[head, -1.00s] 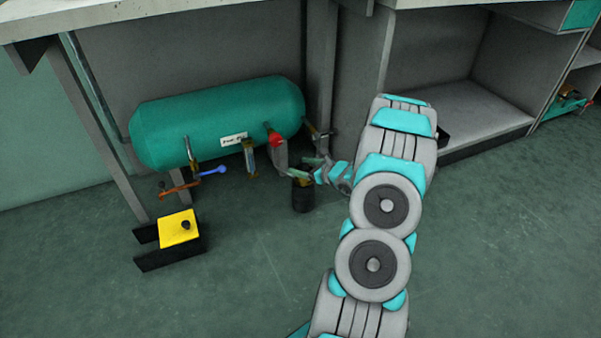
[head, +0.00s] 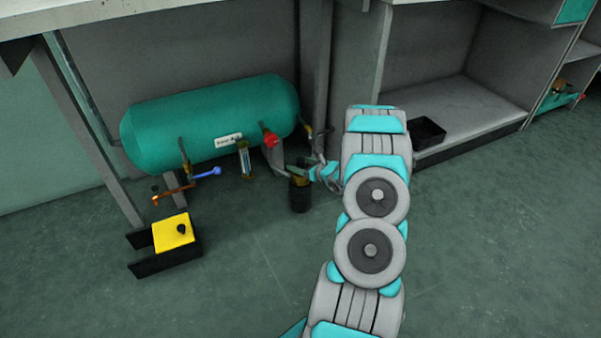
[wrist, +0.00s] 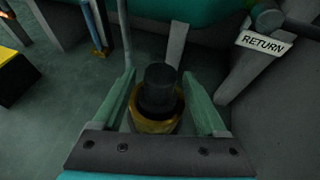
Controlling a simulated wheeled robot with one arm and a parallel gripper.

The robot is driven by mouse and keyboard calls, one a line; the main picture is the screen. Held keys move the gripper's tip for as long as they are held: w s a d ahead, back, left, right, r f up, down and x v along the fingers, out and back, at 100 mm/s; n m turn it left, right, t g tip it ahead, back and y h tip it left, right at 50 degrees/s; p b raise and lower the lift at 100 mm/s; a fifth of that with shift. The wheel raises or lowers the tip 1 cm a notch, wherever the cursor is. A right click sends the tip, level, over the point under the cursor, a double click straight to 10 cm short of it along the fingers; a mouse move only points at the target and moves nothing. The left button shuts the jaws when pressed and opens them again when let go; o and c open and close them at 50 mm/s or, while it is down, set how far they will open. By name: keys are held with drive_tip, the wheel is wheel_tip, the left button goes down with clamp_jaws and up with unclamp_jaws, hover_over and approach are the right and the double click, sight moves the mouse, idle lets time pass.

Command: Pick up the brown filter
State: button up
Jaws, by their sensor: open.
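The brown filter (wrist: 148,125) shows in the wrist view as a yellow-brown round body with a narrower dark cylinder standing on its top. It lies between the two green fingers of my gripper (wrist: 160,92), which are open with one on each side and gaps visible. In the head view the brown part of the filter (head: 298,182) shows above a black cylindrical holder (head: 301,200) on the floor. My gripper (head: 303,173) is at its top, partly covering it. I cannot tell how deep the filter sits in the holder.
A teal tank (head: 210,120) with valves and a red knob (head: 270,140) is close behind and left of the filter. A RETURN label (wrist: 264,42) hangs on nearby pipework. A yellow block (head: 173,232) in a black bracket stands left. A black tray (head: 428,132) is on the shelf.

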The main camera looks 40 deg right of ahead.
drive_tip(key=shift+x, duration=1.5)
drive_tip(key=shift+c, duration=0.2)
drive_tip(key=shift+r, duration=0.1)
clamp_jaws()
